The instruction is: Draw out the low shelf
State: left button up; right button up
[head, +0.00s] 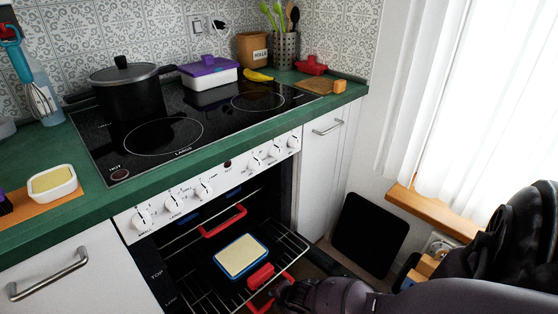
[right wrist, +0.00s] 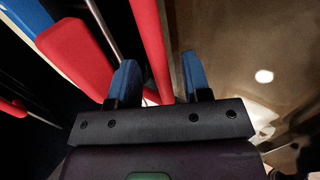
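The low shelf (head: 289,252) is a wire rack in the open oven, partly out of the opening. It carries a blue-rimmed dish (head: 241,256) with a pale filling and a red grip (head: 260,276). A red bar handle (head: 259,306) at the shelf's front is partly hidden by my right gripper (head: 277,291). In the right wrist view, my right gripper (right wrist: 158,85) has its blue fingers apart. The red bar (right wrist: 151,45) runs between them, with gaps on both sides. My left gripper is not in view.
A higher red handle (head: 222,222) crosses the oven opening above the dish. The green counter (head: 219,148) and hob overhang the oven. A white cabinet (head: 321,170) is right of it, and a black panel (head: 370,235) leans against the wall.

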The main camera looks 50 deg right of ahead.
pick_arm(q)
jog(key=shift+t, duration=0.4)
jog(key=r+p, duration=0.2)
jog(key=p, duration=0.1)
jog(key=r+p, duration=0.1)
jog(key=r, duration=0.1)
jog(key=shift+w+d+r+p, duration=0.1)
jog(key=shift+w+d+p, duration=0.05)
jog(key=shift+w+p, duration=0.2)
pick_arm(e)
jog(key=v, duration=1)
jog(key=shift+s+r, duration=0.2)
jog(key=shift+r, duration=0.15)
